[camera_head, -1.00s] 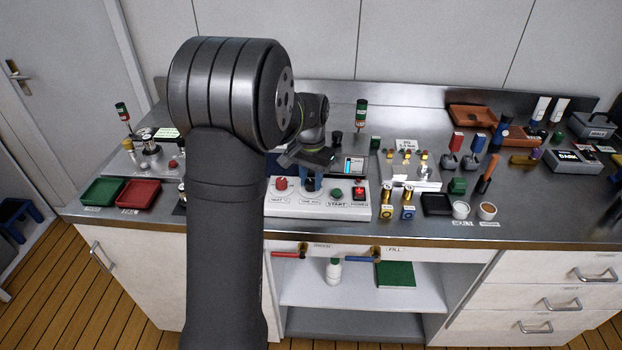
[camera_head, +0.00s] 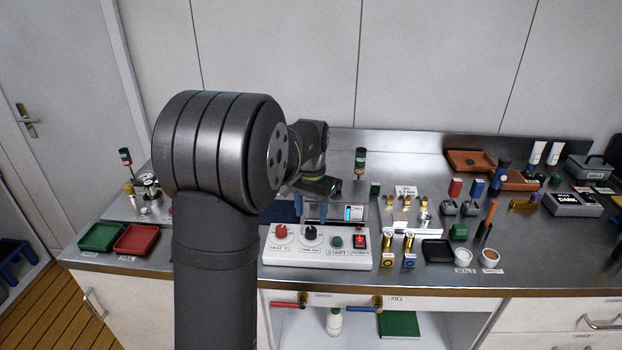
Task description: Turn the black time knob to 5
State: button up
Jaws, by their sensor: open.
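The black time knob (camera_head: 310,232) stands on the white control panel (camera_head: 318,258), between a red knob (camera_head: 281,231) and a green start button (camera_head: 337,241). Its pointer and scale are too small to read. My gripper (camera_head: 315,207) is open, above and behind the panel in the picture, with its blue fingers pointing down. It is clear of the black knob, and nothing shows between the fingers.
A red lit power switch (camera_head: 360,241) is at the panel's right end. A small display (camera_head: 353,213) stands behind the panel. Gold-topped cylinders (camera_head: 409,243) stand close to its right. Green (camera_head: 101,237) and red (camera_head: 136,239) trays lie to the left.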

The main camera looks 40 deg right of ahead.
aim_at(311, 230)
notch_tip(311, 230, up, 12)
dwell(0.3)
jog(key=shift+f, duration=0.2)
dwell(0.3)
notch_tip(311, 230, down, 17)
jog(key=shift+f, duration=0.1)
dwell(0.5)
jog(key=shift+f, duration=0.15)
jog(key=n, duration=0.8)
jog(key=shift+n, duration=0.4)
notch_tip(311, 230, up, 10)
dwell(2.0)
